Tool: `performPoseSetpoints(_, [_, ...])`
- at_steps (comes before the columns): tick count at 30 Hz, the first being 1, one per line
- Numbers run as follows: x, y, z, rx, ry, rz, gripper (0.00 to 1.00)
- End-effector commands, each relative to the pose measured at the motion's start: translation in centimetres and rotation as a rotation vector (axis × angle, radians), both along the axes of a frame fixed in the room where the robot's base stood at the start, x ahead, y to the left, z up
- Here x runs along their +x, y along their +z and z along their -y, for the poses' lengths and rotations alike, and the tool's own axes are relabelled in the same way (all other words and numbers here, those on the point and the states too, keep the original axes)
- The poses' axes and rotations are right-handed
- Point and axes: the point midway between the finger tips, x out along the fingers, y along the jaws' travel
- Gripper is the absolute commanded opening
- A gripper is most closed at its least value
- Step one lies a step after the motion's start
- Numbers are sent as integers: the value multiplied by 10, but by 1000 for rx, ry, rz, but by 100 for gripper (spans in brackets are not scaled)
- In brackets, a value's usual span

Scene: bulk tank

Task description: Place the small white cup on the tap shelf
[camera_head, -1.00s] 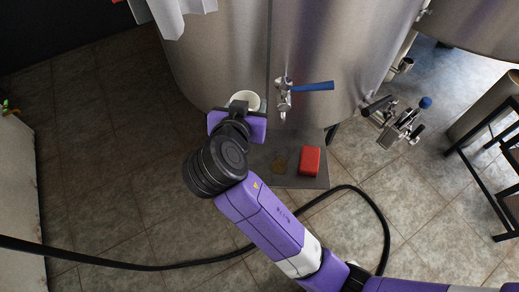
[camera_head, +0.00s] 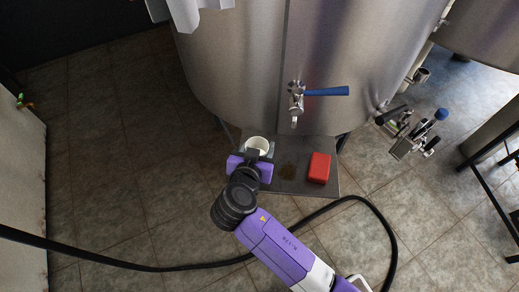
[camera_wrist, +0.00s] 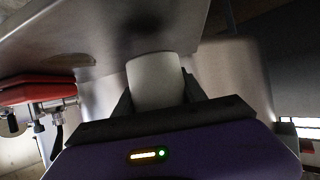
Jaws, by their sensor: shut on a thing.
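The small white cup (camera_head: 257,146) is at the left end of the grey tap shelf (camera_head: 300,187), below the steel tank. My gripper (camera_head: 254,158) comes from the front and is shut on the cup. The wrist view shows the cup (camera_wrist: 155,80) between the two dark fingers (camera_wrist: 157,92), with the shelf surface (camera_wrist: 95,30) beside it. I cannot tell whether the cup's base touches the shelf. The tap (camera_head: 296,100) with a blue lever is above the shelf, to the right of the cup.
A red block (camera_head: 319,167) sits on the right of the shelf, next to a dark stain (camera_head: 287,172). The steel tank (camera_head: 235,70) rises behind. A black hose (camera_head: 330,208) crosses the floor in front. A valve with a blue knob (camera_head: 441,114) is at right.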

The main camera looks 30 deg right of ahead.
Motion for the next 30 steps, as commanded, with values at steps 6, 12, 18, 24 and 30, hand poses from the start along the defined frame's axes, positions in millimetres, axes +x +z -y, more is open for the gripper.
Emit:
performPoseSetpoints(6, [0,-17,0,1,0,1,7])
performPoseSetpoints(12, [0,-17,0,1,0,1,7])
performPoseSetpoints(18, [0,-19,0,1,0,1,66])
performPoseSetpoints(24, [0,-19,0,1,0,1,70])
performPoseSetpoints(30, [0,-16,0,1,0,1,70])
